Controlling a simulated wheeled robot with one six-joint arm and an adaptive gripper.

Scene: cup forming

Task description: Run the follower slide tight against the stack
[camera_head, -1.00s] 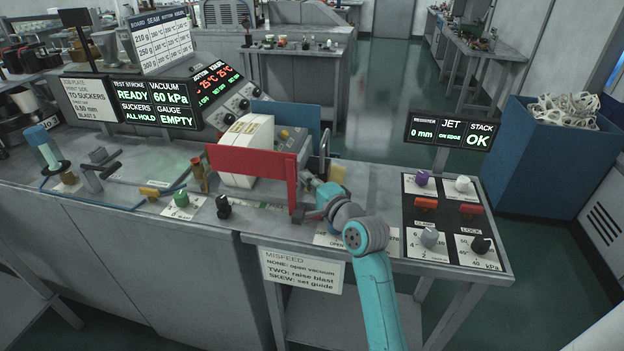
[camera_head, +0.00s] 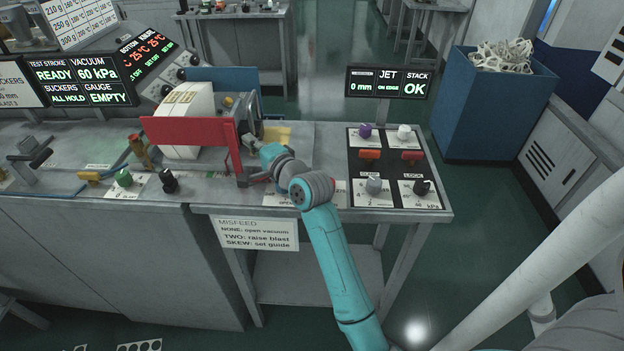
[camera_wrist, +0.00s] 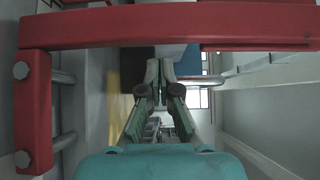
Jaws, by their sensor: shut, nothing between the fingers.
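The white stack (camera_head: 188,115) stands on edge on the bench behind a red guard bar (camera_head: 186,131). My gripper (camera_wrist: 160,66) is shut and empty, with its fingertips together in the wrist view. In the head view my teal wrist is at the right end of the red guard, right of the stack. The red guard (camera_wrist: 170,27) also crosses the top and left of the wrist view, close to the camera. Grey metal parts lie between my wrist and the stack; I cannot tell which is the follower slide, or whether it touches the stack.
A blue panel (camera_head: 222,79) stands behind the stack. A black control panel (camera_head: 391,181) with knobs and red switches is to the right. The display (camera_head: 389,83) reads register 0 mm, stack OK. A blue bin (camera_head: 494,105) stands on the floor farther right.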

